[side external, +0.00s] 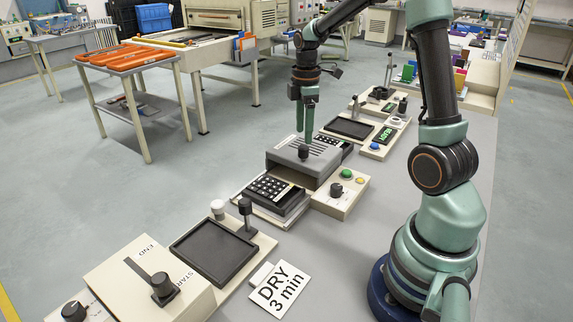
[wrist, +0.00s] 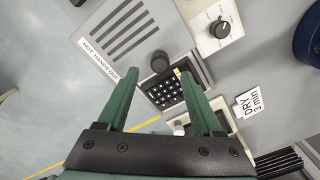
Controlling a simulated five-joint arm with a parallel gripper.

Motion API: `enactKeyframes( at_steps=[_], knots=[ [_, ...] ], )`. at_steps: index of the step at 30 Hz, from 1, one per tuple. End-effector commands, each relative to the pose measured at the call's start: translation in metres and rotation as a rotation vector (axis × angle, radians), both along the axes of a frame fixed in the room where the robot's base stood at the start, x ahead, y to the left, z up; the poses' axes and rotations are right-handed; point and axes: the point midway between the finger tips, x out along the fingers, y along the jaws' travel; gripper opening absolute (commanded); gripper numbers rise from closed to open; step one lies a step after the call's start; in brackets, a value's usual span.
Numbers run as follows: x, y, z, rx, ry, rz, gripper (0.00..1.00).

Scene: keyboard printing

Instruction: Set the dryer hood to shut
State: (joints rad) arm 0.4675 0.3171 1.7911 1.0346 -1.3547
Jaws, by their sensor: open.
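The dryer hood (side external: 297,168) is a grey slotted cover with a black knob (side external: 303,153) on top. The front keyboard (side external: 272,189), black with pale keys, lies uncovered at the hood's near-left side. In the wrist view the slotted hood (wrist: 118,52) fills the upper left and its knob (wrist: 159,61) shows near the middle. The keyboard (wrist: 165,92) shows just below that knob. My gripper (side external: 308,136) is over the hood, pointing down close above the knob. In the wrist view its green fingers (wrist: 160,75) are apart, with the knob just ahead between their tips.
A control box (side external: 340,196) with a dial and coloured buttons stands right of the hood. A black tray (side external: 214,251) with upright knobs and a DRY 3 min card (side external: 280,288) are nearer. Another station with a black pad (side external: 349,128) stands behind.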

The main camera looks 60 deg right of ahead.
Motion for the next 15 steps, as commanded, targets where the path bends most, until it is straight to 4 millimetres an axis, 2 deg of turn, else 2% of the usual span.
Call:
enactKeyframes(
  at_steps=[3, 6, 10, 15],
  knots=[
    [-0.001, 0.001, -0.023, 0.002, 0.005, 0.0, 0.67],
    [-0.001, 0.001, -0.038, 0.001, 0.003, 0.0, 0.67],
    [-0.001, 0.001, -0.05, 0.0, 0.002, -0.001, 0.67],
    [0.0, 0.0, -0.057, 0.0, 0.0, -0.001, 0.67]
  ],
)
